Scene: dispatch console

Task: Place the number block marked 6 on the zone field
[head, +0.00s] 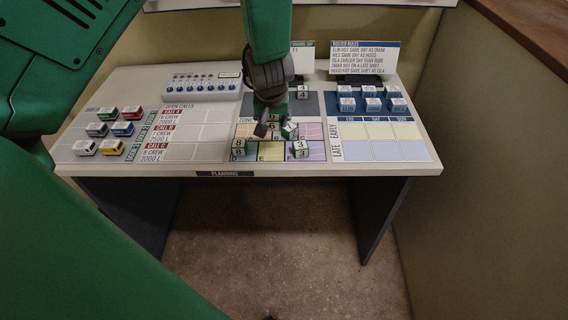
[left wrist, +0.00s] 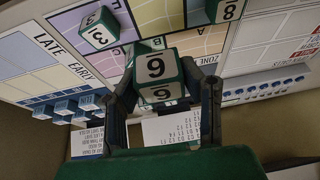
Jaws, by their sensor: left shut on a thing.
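My left gripper (head: 272,126) is over the coloured zone field (head: 270,152) in the middle of the console. In the left wrist view, the gripper (left wrist: 162,95) has its fingers on both sides of a white and green number block (left wrist: 156,68). The block's figure reads as 6 or 9, depending on the way up. The fingers are shut on it. In the head view the gripper partly hides this spot. A block marked 3 (head: 299,148) and a block marked 8 (head: 238,150) stand on the field. My right gripper is not in view.
A block marked 4 (head: 302,92) stands behind the field. Small toy vehicles (head: 123,129) are at the left. Several blue blocks (head: 369,104) stand at the right, behind the late and early grid (head: 381,150). A switch box (head: 203,87) and a rules card (head: 364,58) stand at the back.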

